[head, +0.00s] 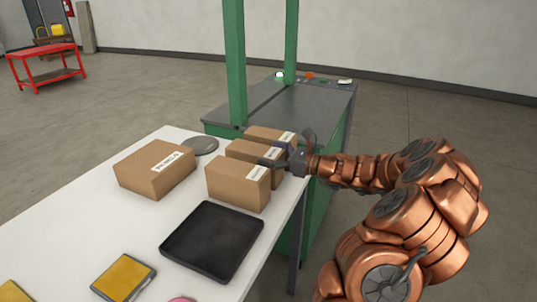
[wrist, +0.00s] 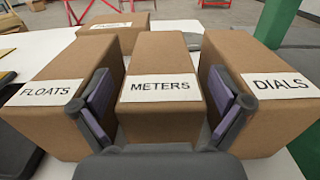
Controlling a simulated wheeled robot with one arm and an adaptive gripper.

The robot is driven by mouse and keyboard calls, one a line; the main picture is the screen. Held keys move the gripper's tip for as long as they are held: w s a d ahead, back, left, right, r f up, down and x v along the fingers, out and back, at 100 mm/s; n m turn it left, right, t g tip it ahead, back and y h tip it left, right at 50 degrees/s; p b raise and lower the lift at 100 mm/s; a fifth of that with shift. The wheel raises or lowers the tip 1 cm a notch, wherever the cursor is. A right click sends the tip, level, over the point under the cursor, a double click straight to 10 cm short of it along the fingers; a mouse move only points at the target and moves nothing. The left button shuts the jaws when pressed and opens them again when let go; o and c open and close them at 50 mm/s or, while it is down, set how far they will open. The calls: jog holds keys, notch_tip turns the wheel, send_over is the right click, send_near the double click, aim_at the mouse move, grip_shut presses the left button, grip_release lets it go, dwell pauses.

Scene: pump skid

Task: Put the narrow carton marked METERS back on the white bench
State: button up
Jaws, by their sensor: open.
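The narrow brown carton marked METERS (wrist: 160,108) is upright in the middle of the wrist view, between the FLOATS carton (wrist: 72,118) on the left and the DIALS carton (wrist: 265,118) on the right. In the head view the METERS carton (head: 250,152) is the middle of three at the right end of the white bench (head: 85,228). My gripper (wrist: 160,95) is open, with one finger on each side of it, in the gaps to its neighbours. Finger contact and the carton's underside are hidden. My gripper also shows in the head view (head: 280,155).
A larger carton (head: 150,178) lies left of the three. A black tray (head: 212,240) is in front of them, and a grey disc (head: 201,146) behind. A green-framed skid (head: 330,105) stands close behind the bench. The neighbouring cartons leave narrow gaps around my fingers.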

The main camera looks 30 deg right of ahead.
aim_at(261, 179)
jog(key=v, duration=1.1)
jog(key=shift+s+d, duration=0.2)
jog(key=shift+s, duration=0.15)
